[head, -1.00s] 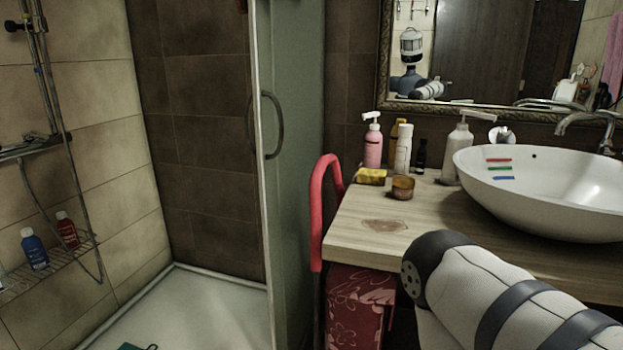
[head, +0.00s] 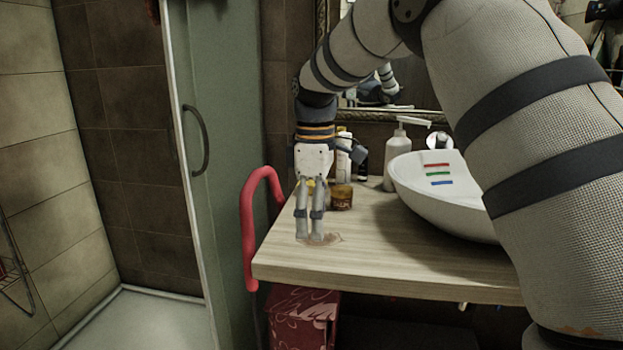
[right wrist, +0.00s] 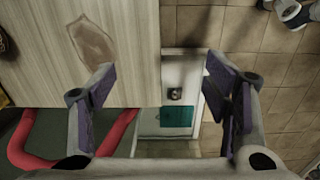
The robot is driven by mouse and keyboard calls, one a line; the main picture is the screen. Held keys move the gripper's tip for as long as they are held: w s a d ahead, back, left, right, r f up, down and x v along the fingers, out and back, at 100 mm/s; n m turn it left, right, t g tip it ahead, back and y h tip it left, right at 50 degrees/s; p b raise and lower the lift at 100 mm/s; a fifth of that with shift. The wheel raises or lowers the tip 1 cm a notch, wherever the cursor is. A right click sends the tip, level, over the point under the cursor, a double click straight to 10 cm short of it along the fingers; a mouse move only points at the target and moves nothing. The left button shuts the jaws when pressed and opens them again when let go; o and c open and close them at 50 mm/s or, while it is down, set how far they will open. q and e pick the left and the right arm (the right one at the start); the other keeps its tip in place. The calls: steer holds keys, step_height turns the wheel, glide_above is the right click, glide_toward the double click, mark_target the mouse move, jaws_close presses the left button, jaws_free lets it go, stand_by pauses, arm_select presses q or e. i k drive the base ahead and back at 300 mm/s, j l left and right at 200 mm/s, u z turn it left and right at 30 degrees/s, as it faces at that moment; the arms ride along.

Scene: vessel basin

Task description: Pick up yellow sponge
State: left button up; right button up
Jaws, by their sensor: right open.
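The yellow sponge (head: 311,187) lies on the wooden counter (head: 380,245), mostly hidden behind my right gripper in the head view. A small yellow piece, likely the sponge (right wrist: 3,98), shows at the left edge of the right wrist view. My right gripper (head: 309,236) points down over the near-left part of the counter, in front of the sponge. Its fingers (right wrist: 160,78) are spread wide in the right wrist view, with nothing between them. My left gripper is not in view.
An amber jar (head: 341,196) stands just right of the sponge, with bottles behind it. A white basin (head: 440,195) and pump bottle (head: 397,155) stand farther right. A red curved rail (head: 249,225) rises at the counter's left edge. The front counter is clear.

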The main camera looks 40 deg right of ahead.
mark_target(310, 184)
steer(key=i+l, duration=0.45)
steer(key=l, duration=0.15)
steer(key=i+l, duration=0.5)
steer(key=l, duration=0.1)
